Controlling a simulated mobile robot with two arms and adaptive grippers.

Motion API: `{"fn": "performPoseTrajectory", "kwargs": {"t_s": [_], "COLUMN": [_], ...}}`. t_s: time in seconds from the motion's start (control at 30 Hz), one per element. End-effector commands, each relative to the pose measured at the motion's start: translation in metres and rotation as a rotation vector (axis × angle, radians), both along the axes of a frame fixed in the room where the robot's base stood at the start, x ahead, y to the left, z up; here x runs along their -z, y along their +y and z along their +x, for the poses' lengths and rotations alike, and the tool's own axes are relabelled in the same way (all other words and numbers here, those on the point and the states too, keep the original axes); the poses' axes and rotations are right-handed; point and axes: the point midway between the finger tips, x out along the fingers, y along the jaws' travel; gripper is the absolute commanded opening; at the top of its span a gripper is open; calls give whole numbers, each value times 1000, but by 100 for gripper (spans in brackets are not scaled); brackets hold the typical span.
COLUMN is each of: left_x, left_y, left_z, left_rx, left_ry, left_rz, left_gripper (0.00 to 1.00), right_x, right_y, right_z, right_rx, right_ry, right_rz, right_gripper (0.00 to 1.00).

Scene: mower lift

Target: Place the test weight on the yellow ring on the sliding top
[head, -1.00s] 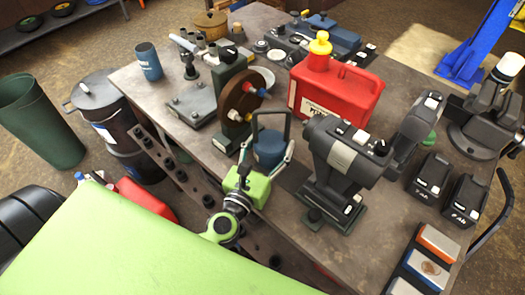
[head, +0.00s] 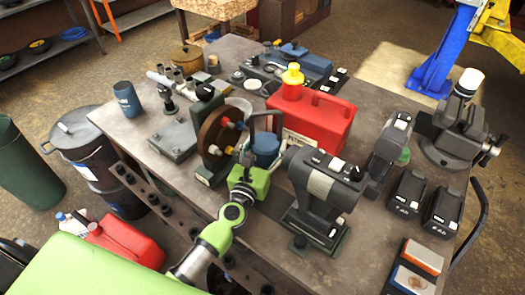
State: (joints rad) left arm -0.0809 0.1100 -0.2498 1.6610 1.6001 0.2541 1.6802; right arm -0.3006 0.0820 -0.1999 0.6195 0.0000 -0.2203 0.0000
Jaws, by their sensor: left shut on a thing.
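The test weight (head: 266,147), a dark blue cylinder with a grey loop handle, is on the workbench (head: 385,235) near its middle, between the brown wheel and the grey power tool. My left gripper (head: 261,139), with a green body, reaches in from the front and is shut on the weight, at its handle. The gripper hides part of the weight. I cannot tell whether its base touches the bench. The sliding top and its yellow ring cannot be made out. My right gripper is not in view.
Close around the weight stand a red can (head: 318,122) with a yellow cap, a brown wheel (head: 217,135) on a stand and a grey power tool (head: 322,190). A vise (head: 455,135) stands at right. A blue post (head: 437,55) with a yellow part (head: 495,38) stands beyond the bench.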

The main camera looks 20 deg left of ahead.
Motion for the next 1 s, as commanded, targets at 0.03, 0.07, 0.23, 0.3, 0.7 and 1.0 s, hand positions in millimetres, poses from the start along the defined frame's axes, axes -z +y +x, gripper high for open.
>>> {"fn": "performPoseTrajectory", "kwargs": {"t_s": [0.03, 0.07, 0.23, 0.3, 0.7, 1.0], "left_x": [-7, -5, -4, -4, 6, 9], "left_y": [0, 0, 0, 0, 0, 0], "left_z": [4, 4, 3, 3, 0, -24], "left_rx": [0, 0, -1, -1, 0, 0], "left_ry": [-18, -18, -18, -18, 0, 3], "left_rz": [1, 1, 0, 0, 0, -2], "left_gripper": [6, 6, 6, 6, 78, 78], "right_x": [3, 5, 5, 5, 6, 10], "right_y": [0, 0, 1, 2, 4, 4], "right_z": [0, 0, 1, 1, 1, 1], "right_rx": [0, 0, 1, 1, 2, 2], "right_ry": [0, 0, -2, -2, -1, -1], "right_rz": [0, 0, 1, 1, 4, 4], "right_gripper": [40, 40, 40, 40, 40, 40]}}
